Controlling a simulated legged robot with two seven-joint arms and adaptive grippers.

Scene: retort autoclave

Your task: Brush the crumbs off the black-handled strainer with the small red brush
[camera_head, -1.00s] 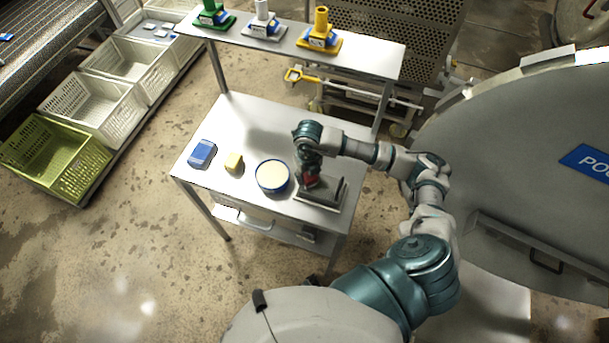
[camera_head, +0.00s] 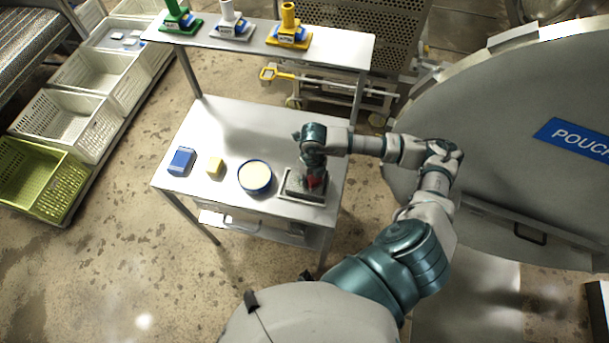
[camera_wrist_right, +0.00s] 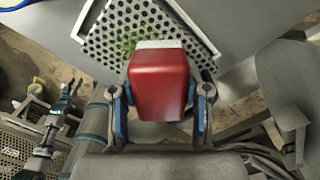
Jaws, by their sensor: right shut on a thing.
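The strainer (camera_head: 290,187) is a grey perforated plate in a raised frame, lying at the right front of the metal table. Its perforated face (camera_wrist_right: 107,35) fills the top of the right wrist view, with a patch of green crumbs (camera_wrist_right: 128,42) on it. I cannot make out its black handle. My right gripper (camera_head: 312,172) is shut on the small red brush (camera_wrist_right: 158,82), whose pale bristles point at the plate beside the crumbs. The brush (camera_head: 315,182) is over the strainer's right part; I cannot tell whether the bristles touch. My left gripper is not in view.
A blue-rimmed bowl (camera_head: 255,177) with pale contents stands left of the strainer, then a yellow block (camera_head: 215,166) and a blue box (camera_head: 181,161). A shelf (camera_head: 330,48) with several coloured items spans the back. A large round door (camera_head: 500,140) stands right of the table.

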